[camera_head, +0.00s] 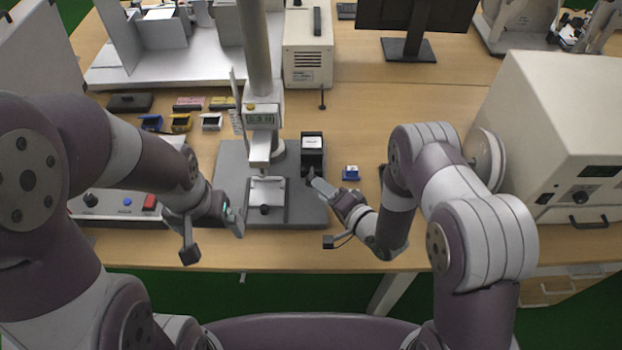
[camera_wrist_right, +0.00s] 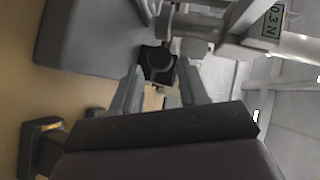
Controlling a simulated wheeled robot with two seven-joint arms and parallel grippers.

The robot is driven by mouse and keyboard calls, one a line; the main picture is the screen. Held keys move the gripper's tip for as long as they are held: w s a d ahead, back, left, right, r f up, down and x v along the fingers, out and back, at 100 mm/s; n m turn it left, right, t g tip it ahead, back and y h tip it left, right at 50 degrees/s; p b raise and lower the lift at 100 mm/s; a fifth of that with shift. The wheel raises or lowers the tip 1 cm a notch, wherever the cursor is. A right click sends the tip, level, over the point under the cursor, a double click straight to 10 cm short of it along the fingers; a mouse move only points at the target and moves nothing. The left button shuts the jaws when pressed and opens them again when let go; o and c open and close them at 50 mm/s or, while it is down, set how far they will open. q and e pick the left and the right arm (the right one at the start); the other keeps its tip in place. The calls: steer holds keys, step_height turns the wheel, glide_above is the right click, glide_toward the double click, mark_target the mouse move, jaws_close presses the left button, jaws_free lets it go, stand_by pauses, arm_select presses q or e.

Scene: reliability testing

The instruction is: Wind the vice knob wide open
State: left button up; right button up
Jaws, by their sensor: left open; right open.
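The test stand has a light grey vice (camera_head: 267,190) on its dark grey base plate (camera_head: 230,170), with a small dark round part low on its front. In the right wrist view a round black knob (camera_wrist_right: 158,62) on a black block lies between my right fingertips (camera_wrist_right: 160,72). Whether they touch it I cannot tell. In the head view my right gripper (camera_head: 316,183) points left, by the foot of a black block (camera_head: 312,150) with a white label. It is open, with nothing gripped. My left gripper (camera_head: 234,220) is open and empty, front-left of the vice.
The stand's column carries a force display (camera_head: 262,118). A control panel with a red button (camera_head: 150,202) is at left. A small blue item (camera_head: 350,173) lies right of the black block. A large white cabinet (camera_head: 560,120) stands at right. Small coloured items lie behind left.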

mark_target(312, 176)
steer(key=x, duration=0.5)
steer(key=shift+w+a, duration=0.25)
steer(key=shift+w, duration=0.05)
steer(key=c, duration=0.7)
steer(key=shift+p, duration=0.3)
